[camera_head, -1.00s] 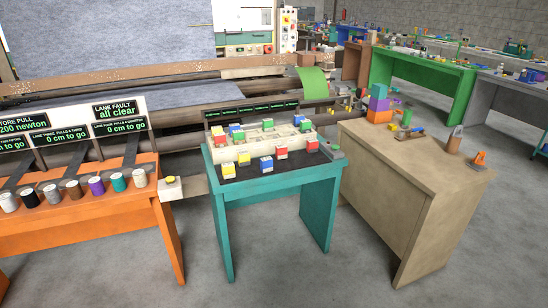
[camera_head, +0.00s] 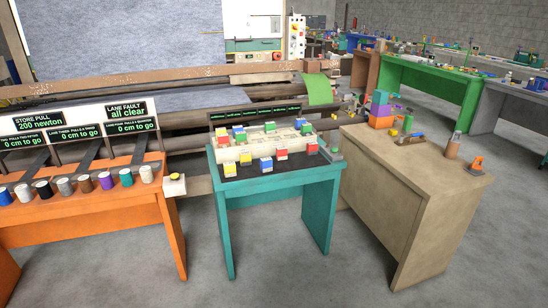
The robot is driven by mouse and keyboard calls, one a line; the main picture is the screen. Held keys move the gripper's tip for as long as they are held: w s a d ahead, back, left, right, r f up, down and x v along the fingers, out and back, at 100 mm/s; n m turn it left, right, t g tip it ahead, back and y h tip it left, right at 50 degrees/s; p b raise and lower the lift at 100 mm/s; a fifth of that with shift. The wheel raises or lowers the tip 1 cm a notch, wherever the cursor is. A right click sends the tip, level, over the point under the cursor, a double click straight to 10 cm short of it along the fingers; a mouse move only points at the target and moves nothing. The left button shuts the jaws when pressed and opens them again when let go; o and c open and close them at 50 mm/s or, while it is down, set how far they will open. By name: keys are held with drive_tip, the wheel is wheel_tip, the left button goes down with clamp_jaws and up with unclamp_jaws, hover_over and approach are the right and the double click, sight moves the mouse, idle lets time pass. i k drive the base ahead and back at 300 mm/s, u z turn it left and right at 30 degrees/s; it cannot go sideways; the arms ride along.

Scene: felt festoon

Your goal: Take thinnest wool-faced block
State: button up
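Several small blocks with coloured faces over white bodies sit on a teal table. In the front row on its black top are a yellow block (camera_head: 229,170), another yellow block (camera_head: 246,159), a blue block (camera_head: 266,164), a red block (camera_head: 282,154) and a red block at the right (camera_head: 312,148). More blue, green, red and yellow blocks sit on the cream stepped rack (camera_head: 232,154) behind, such as a green block (camera_head: 270,127). The blocks are too small here to compare face thickness or tell wool from other material. My gripper is not in view.
The teal table (camera_head: 280,187) stands between an orange bench (camera_head: 100,220) with several spools, left, and a tan bench (camera_head: 400,170) with stacked coloured bins (camera_head: 381,110), right. Dark label screens (camera_head: 256,113) stand behind the rack. Grey floor is clear in front.

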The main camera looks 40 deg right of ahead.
sight(282, 152)
drive_tip(key=z, duration=0.15)
drive_tip(key=i, duration=0.95)
drive_tip(key=u, duration=0.1)
